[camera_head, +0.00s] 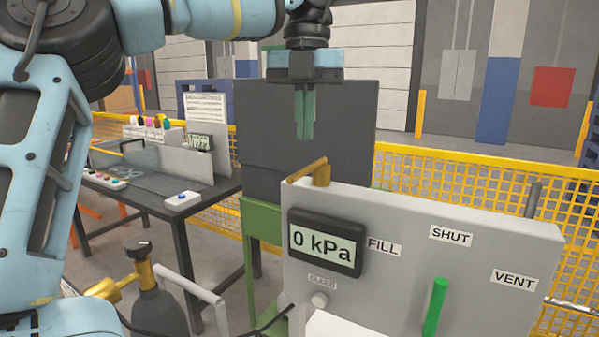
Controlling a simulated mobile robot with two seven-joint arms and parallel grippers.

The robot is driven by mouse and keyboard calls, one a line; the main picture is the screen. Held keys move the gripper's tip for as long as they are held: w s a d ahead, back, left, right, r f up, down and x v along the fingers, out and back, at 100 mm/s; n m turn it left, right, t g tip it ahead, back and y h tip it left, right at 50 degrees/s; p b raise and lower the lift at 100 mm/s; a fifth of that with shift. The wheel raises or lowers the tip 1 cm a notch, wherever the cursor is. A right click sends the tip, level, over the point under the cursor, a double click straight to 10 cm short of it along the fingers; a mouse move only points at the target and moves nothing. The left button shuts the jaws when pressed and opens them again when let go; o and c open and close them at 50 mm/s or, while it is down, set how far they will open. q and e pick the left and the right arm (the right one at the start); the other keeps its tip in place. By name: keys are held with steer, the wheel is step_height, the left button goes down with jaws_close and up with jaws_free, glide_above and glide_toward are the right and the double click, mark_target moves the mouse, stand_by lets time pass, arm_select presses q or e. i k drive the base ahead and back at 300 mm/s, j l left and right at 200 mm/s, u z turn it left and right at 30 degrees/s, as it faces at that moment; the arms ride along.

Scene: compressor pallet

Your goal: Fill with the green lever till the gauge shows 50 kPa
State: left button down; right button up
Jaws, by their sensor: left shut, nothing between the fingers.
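The gauge (325,243) is a dark box on the left of the grey panel (400,215) and reads 0 kPa. The green lever (434,308) stands nearly upright on the panel's face, low down, below the SHUT label (451,236). The FILL label (383,247) is to its left and the VENT label (515,280) to its right. The lever's lower end is cut off by the picture's edge. My left gripper (305,134) points down with its green fingers together and empty, above and behind the panel's left end in the picture, apart from the lever. My right gripper is not in view.
A brass pipe fitting (320,172) rises at the panel's top left. A small knob (319,300) sits under the gauge. A dark gas cylinder (155,308) with a brass valve stands at lower left. A workbench (150,195) and yellow mesh fence (455,180) are behind.

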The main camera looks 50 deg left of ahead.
mark_target(441, 283)
steer(key=k+l, duration=0.25)
steer(key=k, duration=0.2)
steer(key=k+l, duration=0.2)
steer(key=k, duration=0.3)
